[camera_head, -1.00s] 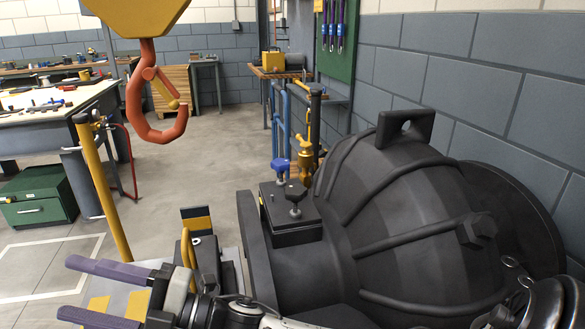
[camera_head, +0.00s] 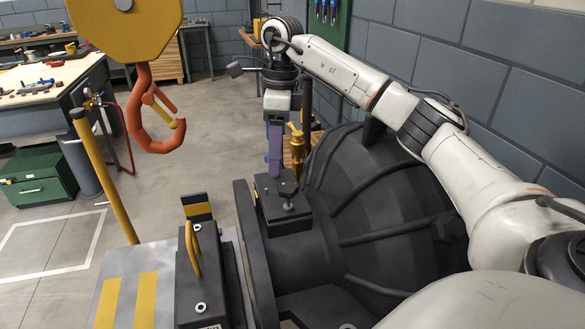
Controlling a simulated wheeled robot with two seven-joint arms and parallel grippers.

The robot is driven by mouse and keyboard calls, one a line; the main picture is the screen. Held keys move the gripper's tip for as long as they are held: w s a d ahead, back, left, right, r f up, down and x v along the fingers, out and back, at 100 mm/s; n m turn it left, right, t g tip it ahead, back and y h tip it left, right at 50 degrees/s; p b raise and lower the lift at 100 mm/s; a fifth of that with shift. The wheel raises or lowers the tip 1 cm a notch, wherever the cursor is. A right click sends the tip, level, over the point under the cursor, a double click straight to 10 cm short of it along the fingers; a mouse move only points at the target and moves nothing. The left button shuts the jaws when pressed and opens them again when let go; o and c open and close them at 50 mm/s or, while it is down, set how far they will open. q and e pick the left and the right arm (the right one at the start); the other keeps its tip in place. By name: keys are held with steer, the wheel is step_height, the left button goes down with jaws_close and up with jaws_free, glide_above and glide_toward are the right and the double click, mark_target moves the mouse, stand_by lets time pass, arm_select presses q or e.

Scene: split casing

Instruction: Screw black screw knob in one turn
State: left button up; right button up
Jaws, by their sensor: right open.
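The black screw knob (camera_head: 287,193) stands upright on a black block (camera_head: 283,218) at the neck of the large dark casing (camera_head: 375,190). My right arm reaches in from the right, over the casing. My right gripper (camera_head: 274,172) points down with purple fingers just behind and left of the knob. It is open and seen nearly edge-on, so the gap between its fingers is hard to see. It does not appear to hold the knob. The blue knob behind is hidden by the fingers. My left gripper is out of view.
A brass valve (camera_head: 297,145) stands close to the right of the gripper. An orange hook (camera_head: 150,120) hangs at left beside a yellow post (camera_head: 105,175). A black part with a yellow handle (camera_head: 194,250) sits in front.

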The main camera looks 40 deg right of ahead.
mark_target(288, 187)
steer(key=shift+h, duration=0.5)
steer(key=d+f, duration=0.1)
steer(key=f, duration=0.2)
steer(key=d+f, duration=0.1)
steer(key=f, duration=0.2)
steer(key=d+f, duration=0.1)
steer(key=f, duration=0.2)
steer(key=shift+s, duration=0.3)
steer(key=c, duration=1.1)
steer(key=shift+o, duration=0.2)
steer(key=shift+r+m+p, duration=0.1)
steer(key=shift+m+p, duration=0.2)
steer(key=shift+m, duration=0.1)
